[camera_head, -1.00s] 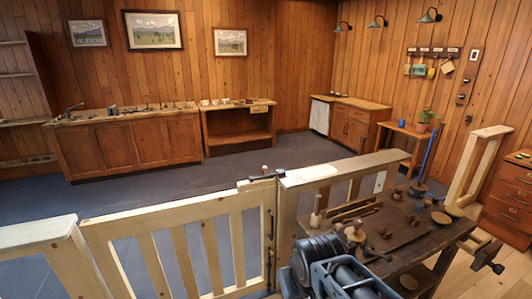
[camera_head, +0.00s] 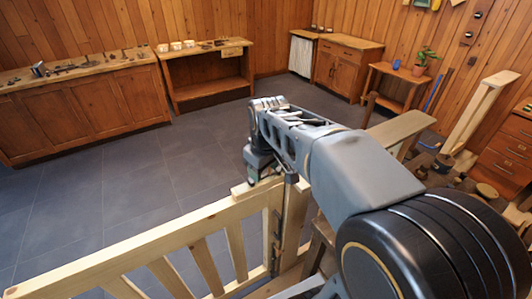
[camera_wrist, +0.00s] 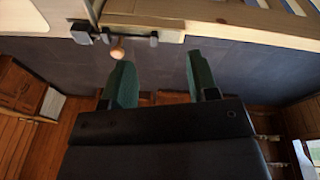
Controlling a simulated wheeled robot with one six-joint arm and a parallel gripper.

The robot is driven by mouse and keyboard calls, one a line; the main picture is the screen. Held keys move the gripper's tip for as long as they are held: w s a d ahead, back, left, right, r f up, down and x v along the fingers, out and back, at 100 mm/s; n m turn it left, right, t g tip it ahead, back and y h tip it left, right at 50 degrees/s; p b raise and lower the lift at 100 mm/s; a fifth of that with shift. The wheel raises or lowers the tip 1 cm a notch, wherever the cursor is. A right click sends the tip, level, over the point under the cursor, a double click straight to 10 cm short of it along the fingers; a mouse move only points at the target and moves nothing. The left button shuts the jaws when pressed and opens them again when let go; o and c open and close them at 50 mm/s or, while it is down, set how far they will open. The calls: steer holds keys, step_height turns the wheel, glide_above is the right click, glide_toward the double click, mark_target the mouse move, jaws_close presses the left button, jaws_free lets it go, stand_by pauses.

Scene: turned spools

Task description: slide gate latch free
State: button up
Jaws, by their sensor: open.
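The pale wooden gate (camera_head: 190,245) stands closed against its post in the head view. In the wrist view its top rail (camera_wrist: 240,20) runs along the top. The latch (camera_wrist: 140,39) is a dark metal bar across the gap between gate and post, with a round wooden knob (camera_wrist: 117,53). My gripper (camera_wrist: 160,60) is open, its two green fingers spread with nothing between them. The knob is just off the tip of the left finger, outside the opening. In the head view my gripper (camera_head: 262,170) is above the gate's latch end and hides the latch.
A workbench with turned pieces (camera_head: 485,188) stands behind my arm at right, mostly covered. A low bench (camera_head: 215,95) and a cabinet (camera_head: 90,105) line the far wall. The grey tiled floor (camera_head: 130,190) beyond the gate is clear.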

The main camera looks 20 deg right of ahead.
steer(key=w+d+r+n+g+p, duration=0.25)
steer(key=w+d+n, duration=0.45)
steer(key=w, duration=0.5)
steer(key=shift+m, duration=0.5)
steer(key=f, duration=0.4)
steer(key=f+p, duration=0.1)
steer(key=f, duration=0.4)
steer(key=f+p, duration=0.1)
steer(key=f, duration=0.3)
steer(key=shift+w+d+f, duration=0.25)
steer(key=shift+d+f, duration=0.05)
steer(key=shift+c, duration=0.5)
jaws_close()
